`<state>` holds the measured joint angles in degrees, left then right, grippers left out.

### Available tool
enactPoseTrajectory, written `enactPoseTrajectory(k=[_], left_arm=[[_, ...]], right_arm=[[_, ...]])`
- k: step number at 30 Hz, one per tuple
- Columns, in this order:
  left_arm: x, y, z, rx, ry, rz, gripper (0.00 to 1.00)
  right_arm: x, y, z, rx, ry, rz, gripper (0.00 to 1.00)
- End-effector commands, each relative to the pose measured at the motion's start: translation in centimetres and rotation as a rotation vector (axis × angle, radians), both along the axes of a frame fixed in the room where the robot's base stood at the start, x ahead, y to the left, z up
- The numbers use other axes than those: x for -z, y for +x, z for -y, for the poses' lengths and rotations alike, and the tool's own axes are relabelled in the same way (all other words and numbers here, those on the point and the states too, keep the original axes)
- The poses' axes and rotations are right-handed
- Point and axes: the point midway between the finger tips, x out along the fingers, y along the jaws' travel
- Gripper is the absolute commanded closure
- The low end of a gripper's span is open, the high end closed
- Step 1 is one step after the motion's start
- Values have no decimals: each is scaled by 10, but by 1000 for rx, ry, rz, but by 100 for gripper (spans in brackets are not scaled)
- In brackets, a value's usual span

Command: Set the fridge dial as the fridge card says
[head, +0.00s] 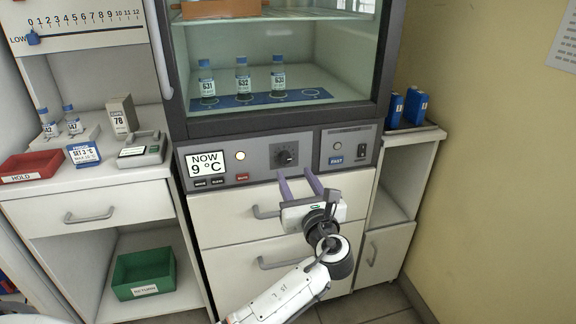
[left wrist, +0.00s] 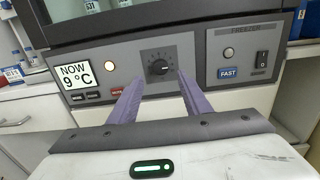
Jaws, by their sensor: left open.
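The fridge dial (head: 287,156) is a dark round knob on the grey control panel; it also shows in the left wrist view (left wrist: 158,67). The display (head: 206,164) left of it reads "NOW 9 °C". The fridge card (head: 84,153), white and blue, stands on the left counter and reads "SET 3 °C". My left gripper (head: 300,176) is open and empty, just below and in front of the dial. In the left wrist view its purple fingers (left wrist: 153,97) point at the panel, with the dial seen between and beyond their tips. My right gripper is not in view.
A lit round lamp (head: 240,156) and small buttons sit left of the dial. The freezer panel (head: 348,146) with a FAST button and switch is at its right. Drawer handles (head: 266,212) stick out below. Bottles (head: 242,80) stand behind the glass.

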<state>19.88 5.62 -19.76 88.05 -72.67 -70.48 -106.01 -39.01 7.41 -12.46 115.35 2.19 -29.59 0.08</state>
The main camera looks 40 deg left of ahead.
Motion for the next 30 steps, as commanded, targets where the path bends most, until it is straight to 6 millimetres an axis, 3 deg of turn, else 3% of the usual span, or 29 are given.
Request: enactPoseTrajectory(k=[6, 12, 24, 30], left_arm=[[0, 28, -33, -1, 2, 1, 56], [1, 45, -53, 1, -2, 2, 56], [0, 51, -59, 3, -4, 2, 56], [1, 51, -59, 3, -4, 2, 88]], right_arm=[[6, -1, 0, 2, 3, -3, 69], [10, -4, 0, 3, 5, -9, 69], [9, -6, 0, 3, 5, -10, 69], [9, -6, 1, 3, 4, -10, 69]])
